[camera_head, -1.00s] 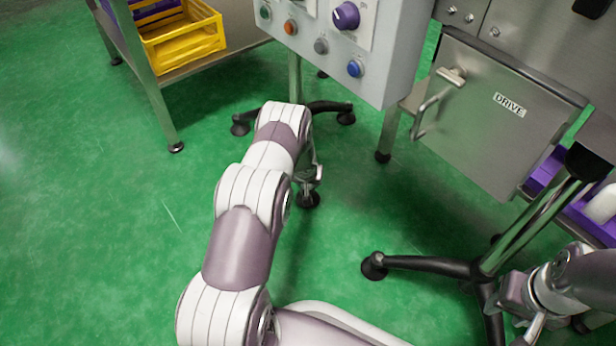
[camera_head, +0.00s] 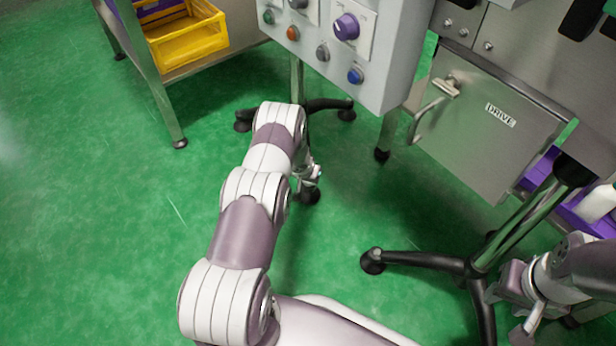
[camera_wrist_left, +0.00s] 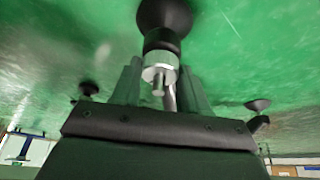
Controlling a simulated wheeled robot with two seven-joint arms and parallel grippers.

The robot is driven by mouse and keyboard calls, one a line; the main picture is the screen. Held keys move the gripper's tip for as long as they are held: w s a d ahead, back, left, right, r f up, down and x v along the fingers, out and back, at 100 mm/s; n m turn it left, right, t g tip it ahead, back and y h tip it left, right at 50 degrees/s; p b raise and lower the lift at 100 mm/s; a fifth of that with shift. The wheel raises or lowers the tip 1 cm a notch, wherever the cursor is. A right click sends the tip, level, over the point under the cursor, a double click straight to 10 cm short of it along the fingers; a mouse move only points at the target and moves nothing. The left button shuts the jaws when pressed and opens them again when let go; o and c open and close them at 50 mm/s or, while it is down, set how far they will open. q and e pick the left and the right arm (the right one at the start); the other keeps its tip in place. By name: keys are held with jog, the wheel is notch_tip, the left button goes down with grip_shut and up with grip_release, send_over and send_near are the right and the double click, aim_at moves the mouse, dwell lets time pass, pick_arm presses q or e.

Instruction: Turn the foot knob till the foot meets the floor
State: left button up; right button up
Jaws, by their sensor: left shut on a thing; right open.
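The machine foot (camera_head: 309,195) is a black pad low by the floor, beyond the wrist of my left arm. In the left wrist view the foot (camera_wrist_left: 164,14) is a dark cup shape at the top, with a metal foot knob (camera_wrist_left: 157,72) on its stem. My left gripper (camera_wrist_left: 160,88) is shut on the knob, one finger on each side. In the head view my arm hides most of this gripper. I cannot tell whether the foot touches the floor. My right gripper (camera_head: 523,318) is open at the lower right, apart from the foot.
A grey control box (camera_head: 380,62) with a purple dial and several buttons overhangs the foot. The DRIVE door (camera_head: 482,130) is at the right. A black-legged stand (camera_head: 430,264) is at the lower right. A yellow crate (camera_head: 188,40) sits on a shelf. Green floor is clear at left.

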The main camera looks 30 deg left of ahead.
pick_arm(q)
jog(key=o, duration=1.1)
jog(key=shift+c, duration=0.2)
jog(key=p+v, duration=0.8)
jog(key=v, duration=0.4)
jog(key=shift+s+r, duration=0.15)
jog(key=shift+r, duration=0.15)
